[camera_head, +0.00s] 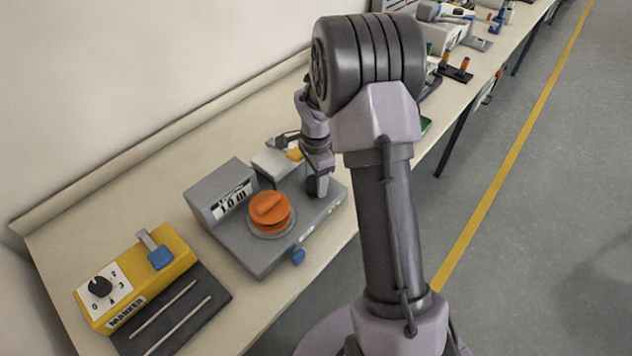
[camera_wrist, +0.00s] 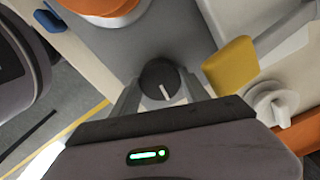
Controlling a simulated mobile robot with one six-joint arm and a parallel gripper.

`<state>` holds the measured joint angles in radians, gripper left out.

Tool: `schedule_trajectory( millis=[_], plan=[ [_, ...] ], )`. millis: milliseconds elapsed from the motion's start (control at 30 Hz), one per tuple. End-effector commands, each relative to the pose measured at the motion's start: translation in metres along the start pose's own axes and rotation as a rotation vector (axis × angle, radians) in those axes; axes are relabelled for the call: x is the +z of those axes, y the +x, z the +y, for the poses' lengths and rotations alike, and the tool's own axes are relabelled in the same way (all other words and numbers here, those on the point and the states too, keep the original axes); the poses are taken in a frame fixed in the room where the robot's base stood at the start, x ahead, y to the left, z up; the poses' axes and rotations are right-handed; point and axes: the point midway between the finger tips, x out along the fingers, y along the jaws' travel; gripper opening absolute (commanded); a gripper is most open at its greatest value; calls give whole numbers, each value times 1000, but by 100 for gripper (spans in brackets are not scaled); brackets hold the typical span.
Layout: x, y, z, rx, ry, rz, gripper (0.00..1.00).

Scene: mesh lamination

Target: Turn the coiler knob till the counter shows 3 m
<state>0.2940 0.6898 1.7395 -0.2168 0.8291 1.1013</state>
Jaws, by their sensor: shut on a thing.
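The coiler is a grey box (camera_head: 262,262) on the bench, with an orange reel (camera_head: 268,210) on top that also shows at the top of the wrist view (camera_wrist: 105,8). Its counter (camera_head: 232,200) seems to read 1.0 m; the digits are small. A dark round knob (camera_wrist: 159,78) with a white pointer line sits on the coiler's grey top in the wrist view. My gripper (camera_head: 318,187) is at the coiler's right end, and in the wrist view its fingers (camera_wrist: 160,92) are shut on the knob's two sides. The gripper hides the knob in the head view.
A yellow marker box (camera_head: 140,278) with a dial and blue part stands at the front left, beside a dark mat (camera_head: 218,290) with two thin rods. A yellow lever (camera_wrist: 230,66) and a pale knob (camera_wrist: 272,104) are close right of my fingers. More devices stand farther along the bench.

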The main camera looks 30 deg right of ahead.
Motion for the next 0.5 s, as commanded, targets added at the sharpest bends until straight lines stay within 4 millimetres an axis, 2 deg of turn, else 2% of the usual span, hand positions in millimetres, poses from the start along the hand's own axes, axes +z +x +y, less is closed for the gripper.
schedule_trajectory(
  millis=[500],
  plan=[
    [0,1,0,-1,464,0,13]
  ],
)
